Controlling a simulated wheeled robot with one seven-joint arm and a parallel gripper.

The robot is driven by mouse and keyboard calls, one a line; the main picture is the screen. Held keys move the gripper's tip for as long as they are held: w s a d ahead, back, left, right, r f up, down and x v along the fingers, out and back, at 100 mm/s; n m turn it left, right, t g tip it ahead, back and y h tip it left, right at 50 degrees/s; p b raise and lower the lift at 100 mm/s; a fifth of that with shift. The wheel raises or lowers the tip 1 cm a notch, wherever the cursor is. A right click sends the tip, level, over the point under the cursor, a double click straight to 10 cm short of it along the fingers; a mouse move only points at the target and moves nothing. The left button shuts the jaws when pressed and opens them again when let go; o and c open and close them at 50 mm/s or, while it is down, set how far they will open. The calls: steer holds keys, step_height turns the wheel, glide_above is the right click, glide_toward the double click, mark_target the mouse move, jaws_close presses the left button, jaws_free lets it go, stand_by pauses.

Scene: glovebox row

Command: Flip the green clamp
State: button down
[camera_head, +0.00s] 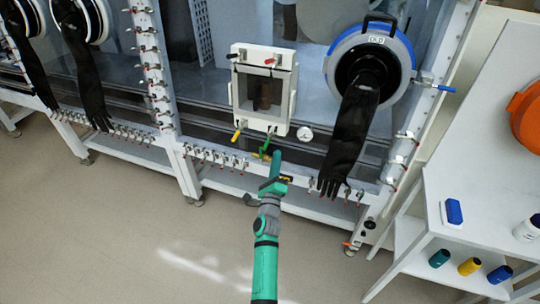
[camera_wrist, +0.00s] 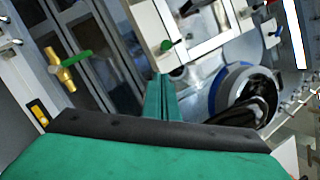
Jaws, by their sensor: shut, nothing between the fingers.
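The green clamp (camera_head: 271,130) sits at the lower right corner of the white square window frame (camera_head: 237,95) in the head view. In the wrist view its green tip (camera_wrist: 167,45) shows at the frame's near corner, just beyond my fingers. My gripper (camera_head: 277,153) is just below that corner; its green fingers (camera_wrist: 162,98) are together and empty. I see a gap between the fingertips and the clamp in the wrist view. The clamp's lever position is too small to tell for sure.
A brass valve with a green handle (camera_wrist: 72,66) is near my gripper. A yellow-tipped clamp (camera_head: 237,134) is at the frame's lower left. A blue-rimmed glove port (camera_head: 402,53) with a hanging black glove (camera_head: 348,135) is to the right. A white shelf (camera_head: 470,215) stands farther right.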

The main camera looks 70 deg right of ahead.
mark_target(267, 142)
steer(key=shift+w+a+r, duration=0.1)
steer(key=shift+w+r, duration=0.3)
steer(key=shift+w, duration=0.2)
steer(key=shift+w+a+r, duration=0.1)
steer(key=shift+w+r, duration=0.25)
steer(key=shift+w, duration=0.25)
steer(key=shift+s+d, duration=0.1)
steer(key=shift+d, duration=0.05)
